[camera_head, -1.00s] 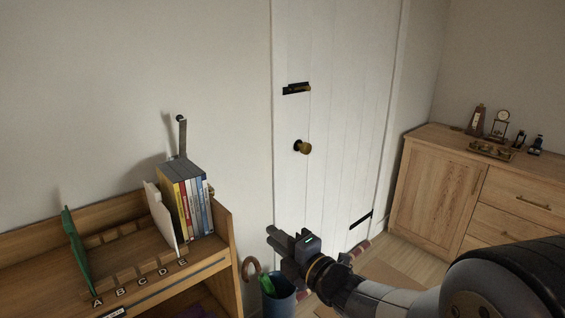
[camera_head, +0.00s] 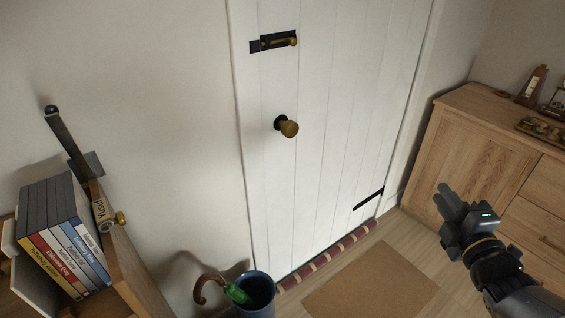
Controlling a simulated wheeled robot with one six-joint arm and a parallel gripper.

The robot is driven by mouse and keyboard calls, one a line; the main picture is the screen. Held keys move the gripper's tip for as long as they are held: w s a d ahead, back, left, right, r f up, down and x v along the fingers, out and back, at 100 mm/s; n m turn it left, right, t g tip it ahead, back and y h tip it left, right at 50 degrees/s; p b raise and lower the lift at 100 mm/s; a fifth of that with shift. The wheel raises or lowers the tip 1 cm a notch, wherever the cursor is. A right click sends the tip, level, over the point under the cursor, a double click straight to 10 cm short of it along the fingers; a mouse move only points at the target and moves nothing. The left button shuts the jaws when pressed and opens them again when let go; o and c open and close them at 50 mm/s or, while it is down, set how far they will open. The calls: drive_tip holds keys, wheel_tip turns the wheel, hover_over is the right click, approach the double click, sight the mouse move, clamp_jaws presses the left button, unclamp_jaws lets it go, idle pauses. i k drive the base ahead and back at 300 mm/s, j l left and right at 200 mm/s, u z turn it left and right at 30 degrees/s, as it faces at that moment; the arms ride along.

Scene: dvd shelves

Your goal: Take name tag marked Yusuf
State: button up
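A small pale name tag (camera_head: 104,212) reading "Yusuf" is at the right end of the shelf unit, at the lower left of the head view. It sits beside a small brass knob (camera_head: 120,218) on the end panel; I cannot tell how it is held there. My gripper (camera_head: 446,198) is far off to the right, in front of the wooden cabinet, with nothing visible in it. Its fingers look close together, but the gap between them is not clear.
Several DVD cases (camera_head: 62,240) stand on the shelf unit (camera_head: 135,280). A blue bin (camera_head: 257,293) with an umbrella stands on the floor by the white door (camera_head: 330,110). A doormat (camera_head: 370,281) lies before the door. A wooden cabinet (camera_head: 480,150) is at right.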

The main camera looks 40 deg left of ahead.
sight(102, 214)
drive_tip(key=i+u, duration=0.45)
drive_tip(key=i+l+u, duration=0.2)
drive_tip(key=u, duration=0.3)
drive_tip(key=i+u, duration=0.15)
drive_tip(key=u, duration=0.3)
drive_tip(key=i+l+u, duration=0.1)
drive_tip(key=u, duration=0.35)
drive_tip(key=i+l+u, duration=0.2)
drive_tip(key=u, duration=0.3)
drive_tip(key=i+l+u, duration=0.15)
drive_tip(key=u, duration=0.3)
drive_tip(key=i+l+u, duration=0.2)
drive_tip(key=u, duration=0.2)
drive_tip(key=i+l+u, duration=0.2)
drive_tip(key=l+u, duration=0.15)
drive_tip(key=l, duration=0.05)
